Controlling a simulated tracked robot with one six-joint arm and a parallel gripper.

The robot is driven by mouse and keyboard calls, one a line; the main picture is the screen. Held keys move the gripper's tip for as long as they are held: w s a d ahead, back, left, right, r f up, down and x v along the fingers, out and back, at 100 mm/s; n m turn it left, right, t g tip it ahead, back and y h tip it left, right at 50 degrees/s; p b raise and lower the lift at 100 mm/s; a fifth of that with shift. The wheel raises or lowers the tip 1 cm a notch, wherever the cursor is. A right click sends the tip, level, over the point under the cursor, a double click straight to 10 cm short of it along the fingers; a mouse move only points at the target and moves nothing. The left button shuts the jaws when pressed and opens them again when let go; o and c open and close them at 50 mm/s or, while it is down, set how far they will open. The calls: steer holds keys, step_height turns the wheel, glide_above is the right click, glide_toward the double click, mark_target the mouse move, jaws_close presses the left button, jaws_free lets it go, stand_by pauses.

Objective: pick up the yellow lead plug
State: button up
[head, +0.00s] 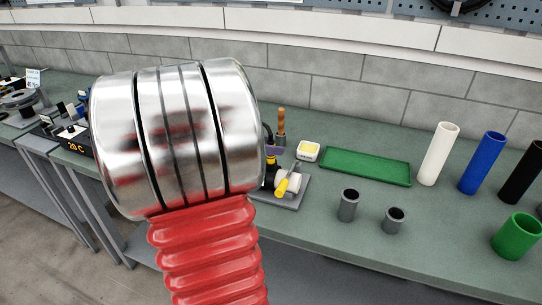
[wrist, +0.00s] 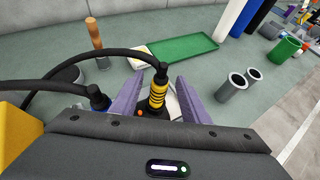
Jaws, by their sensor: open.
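The yellow lead plug (wrist: 157,96) stands between my gripper's two purple fingers in the wrist view. It has a ribbed yellow body, and a black cable leaves its top and arcs left. My gripper (wrist: 160,84) is open, with one finger on each side of the plug. I cannot tell whether either finger touches it.
A blue plug (wrist: 98,97) with its own black cable is left of the gripper. A wooden-handled tool (wrist: 95,38), green tray (wrist: 178,50) and two grey cups (wrist: 232,87) (wrist: 253,78) are nearby. White (head: 438,154) and blue (head: 481,162) tubes stand farther right.

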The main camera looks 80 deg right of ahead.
steer(key=shift+s+d+f, duration=0.3)
steer(key=shift+s+d, duration=0.05)
steer(key=shift+d, duration=0.1)
steer(key=shift+c, duration=0.7)
jaws_close()
